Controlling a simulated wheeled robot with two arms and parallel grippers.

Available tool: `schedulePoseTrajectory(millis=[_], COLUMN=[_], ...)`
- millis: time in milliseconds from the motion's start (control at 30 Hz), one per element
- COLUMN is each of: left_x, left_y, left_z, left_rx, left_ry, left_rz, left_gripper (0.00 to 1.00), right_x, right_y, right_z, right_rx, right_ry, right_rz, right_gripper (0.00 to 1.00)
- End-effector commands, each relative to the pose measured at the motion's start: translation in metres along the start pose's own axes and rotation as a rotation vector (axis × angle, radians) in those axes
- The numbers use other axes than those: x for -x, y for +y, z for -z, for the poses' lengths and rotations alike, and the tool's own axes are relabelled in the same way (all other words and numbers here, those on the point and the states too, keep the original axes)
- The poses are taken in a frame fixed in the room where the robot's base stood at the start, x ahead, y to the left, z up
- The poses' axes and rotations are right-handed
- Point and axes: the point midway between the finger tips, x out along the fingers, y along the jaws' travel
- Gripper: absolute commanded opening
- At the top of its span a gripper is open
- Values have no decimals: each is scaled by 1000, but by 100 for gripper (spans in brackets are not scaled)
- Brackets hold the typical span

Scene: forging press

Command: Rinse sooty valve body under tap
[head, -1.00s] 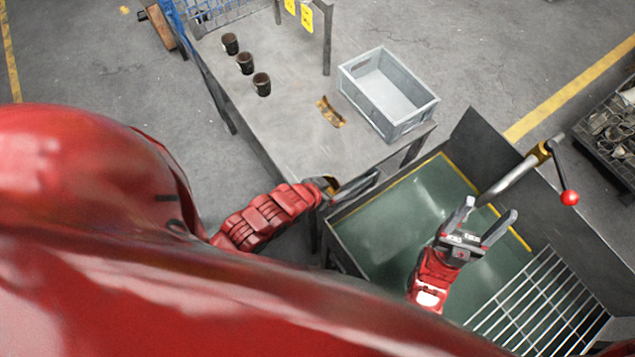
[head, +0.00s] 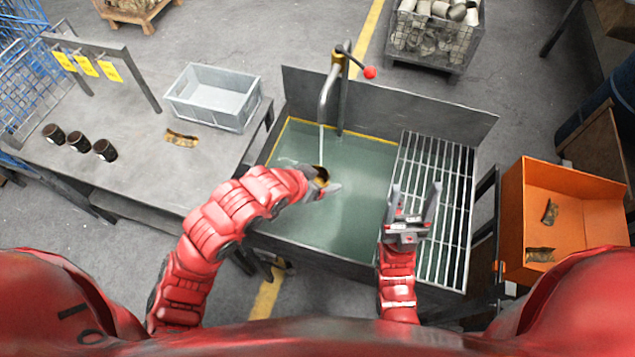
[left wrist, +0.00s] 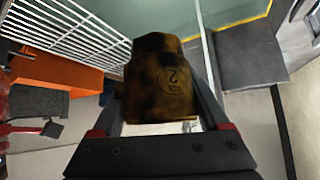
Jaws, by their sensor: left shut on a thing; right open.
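In the head view the valve body (head: 320,175) is mostly hidden by the gripper, over the sink basin (head: 350,215). The tap (head: 326,95) stands at the sink's back, its lever ending in a red knob (head: 370,72). A thin pale stream (head: 321,145) drops from the spout just behind the gripper; I cannot tell whether it touches the valve body. My right gripper (head: 412,203) is open and empty, near the rack's left edge.
A metal rack (head: 434,190) covers the sink's right side. The left table (head: 130,165) bears a grey crate (head: 215,118), a brass-coloured piece (head: 181,138) and three dark cylindrical parts (head: 79,141). An orange bin (head: 580,225) at right holds two pieces.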

Motion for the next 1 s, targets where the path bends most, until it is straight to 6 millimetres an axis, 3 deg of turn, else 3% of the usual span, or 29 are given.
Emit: schedulePoseTrajectory(millis=[267, 1000], left_x=[-19, -75], left_y=[-11, -54], left_z=[6, 43], left_rx=[-3, 1], left_ry=[6, 6], left_rz=[2, 1], left_gripper=[0, 0], right_x=[34, 78], right_y=[-2, -4], right_z=[-6, -13], right_rx=[0, 0], right_ry=[0, 0], right_rz=[0, 0], right_gripper=[66, 66])
